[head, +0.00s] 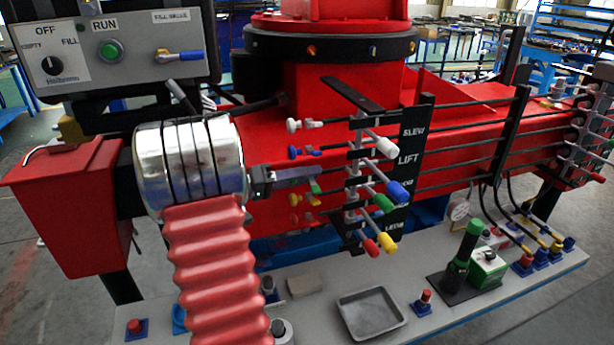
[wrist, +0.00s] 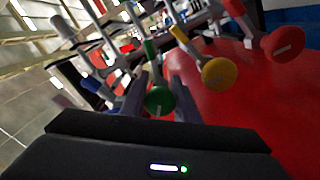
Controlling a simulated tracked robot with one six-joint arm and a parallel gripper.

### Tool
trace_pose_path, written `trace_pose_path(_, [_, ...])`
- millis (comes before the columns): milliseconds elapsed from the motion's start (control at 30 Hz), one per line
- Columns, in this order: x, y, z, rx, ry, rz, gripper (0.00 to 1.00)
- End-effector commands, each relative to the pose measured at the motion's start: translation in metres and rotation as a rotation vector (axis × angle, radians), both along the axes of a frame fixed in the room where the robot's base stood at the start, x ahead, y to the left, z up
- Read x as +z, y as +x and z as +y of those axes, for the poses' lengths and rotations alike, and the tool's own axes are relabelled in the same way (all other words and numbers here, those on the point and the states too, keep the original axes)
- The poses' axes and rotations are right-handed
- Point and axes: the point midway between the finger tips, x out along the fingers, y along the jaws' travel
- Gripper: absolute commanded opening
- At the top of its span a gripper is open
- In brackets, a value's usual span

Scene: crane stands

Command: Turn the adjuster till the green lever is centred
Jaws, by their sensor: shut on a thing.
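In the head view my gripper (head: 303,174) reaches right from its silver wrist towards the lever rack. It is shut on the green adjuster, and only a little green (head: 315,187) shows beside the fingers. In the wrist view the round green adjuster (wrist: 158,101) sits between the two grey fingers, with a pale mark on its face. The green lever (head: 383,203) stands out from the rack and slopes down to the right, below the blue-knobbed lever (head: 398,191). I cannot tell how far it is from its centre.
Yellow (wrist: 218,71) and red (wrist: 285,43) adjusters are close to the right of my fingers in the wrist view, with a blue one (wrist: 89,86) to the left. White, yellow and red levers surround the green one. A grey tray (head: 371,315) lies on the bench below.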

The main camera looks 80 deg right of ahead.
Motion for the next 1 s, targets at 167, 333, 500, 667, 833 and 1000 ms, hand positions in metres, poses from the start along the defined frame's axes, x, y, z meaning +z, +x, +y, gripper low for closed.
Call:
trace_pose_path(167, [-0.0013,0.0008,-0.0004,0.003,0.029,0.015,0.06])
trace_pose_path(333, [-0.0015,0.0010,-0.0004,0.004,0.091,0.052,0.06])
trace_pose_path(500, [-0.0017,0.0012,-0.0004,0.004,0.188,0.109,0.06])
trace_pose_path(667, [-0.0020,0.0013,-0.0005,0.004,0.302,0.177,0.06])
trace_pose_path(833, [-0.0022,0.0014,-0.0004,0.005,0.430,0.252,0.06])
trace_pose_path(1000, [-0.0025,0.0016,-0.0005,0.005,0.547,0.321,0.06])
